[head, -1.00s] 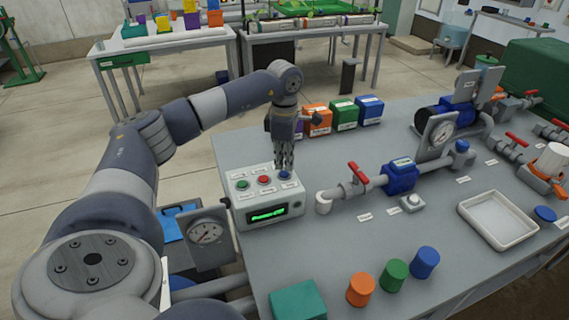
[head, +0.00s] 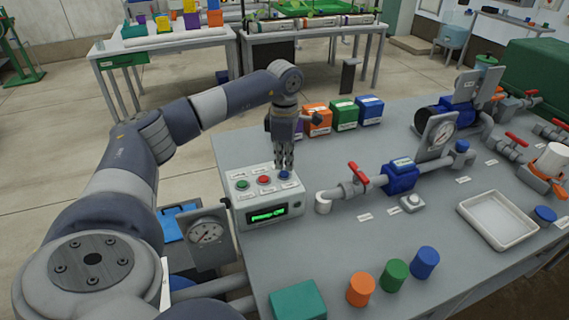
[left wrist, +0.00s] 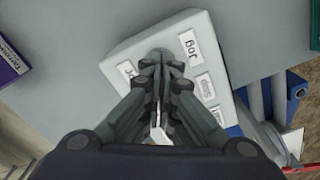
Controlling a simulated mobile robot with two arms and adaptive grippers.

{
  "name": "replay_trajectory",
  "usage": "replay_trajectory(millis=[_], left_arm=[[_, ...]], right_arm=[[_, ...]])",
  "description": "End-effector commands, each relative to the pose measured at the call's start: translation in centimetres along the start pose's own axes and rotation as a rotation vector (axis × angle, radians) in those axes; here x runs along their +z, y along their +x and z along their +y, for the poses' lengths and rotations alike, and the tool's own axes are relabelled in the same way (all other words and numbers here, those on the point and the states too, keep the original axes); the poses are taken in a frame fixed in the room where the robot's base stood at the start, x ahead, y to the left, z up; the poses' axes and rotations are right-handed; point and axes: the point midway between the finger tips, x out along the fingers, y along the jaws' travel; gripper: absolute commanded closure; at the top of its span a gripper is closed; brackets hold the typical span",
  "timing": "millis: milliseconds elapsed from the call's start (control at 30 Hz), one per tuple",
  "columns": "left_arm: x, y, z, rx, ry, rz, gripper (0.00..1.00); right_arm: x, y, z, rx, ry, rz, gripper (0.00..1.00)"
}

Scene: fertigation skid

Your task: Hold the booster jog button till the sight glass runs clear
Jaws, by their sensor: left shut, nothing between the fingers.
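The control box (head: 240,212) is pale grey, with a green, a red and a blue button on top and a lit green display (head: 268,214) on its front. My left gripper (head: 285,168) is shut and empty, pointing down at the blue button (head: 285,175). Its tips appear to touch the button. In the left wrist view the shut fingers (left wrist: 160,62) cover most of the button beside a label (left wrist: 189,47) reading "Jog". I cannot make out a sight glass or its clarity. My right gripper is not in view.
A pipe with a red-handled valve (head: 360,174) and blue fitting (head: 399,178) runs right of the box. Several coloured boxes (head: 344,114) stand behind. A white tray (head: 483,232) and coloured cylinders (head: 394,274) lie to the right and front.

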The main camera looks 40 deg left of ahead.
Motion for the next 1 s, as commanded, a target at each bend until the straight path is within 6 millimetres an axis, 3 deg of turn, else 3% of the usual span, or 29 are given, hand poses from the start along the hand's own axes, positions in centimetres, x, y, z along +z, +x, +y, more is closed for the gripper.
replay_trajectory(millis=[1000], left_arm=[[0.0,1.9,0.0,0.0,0.0,0.0,1.0]], right_arm=[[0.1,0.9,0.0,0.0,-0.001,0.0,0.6]])
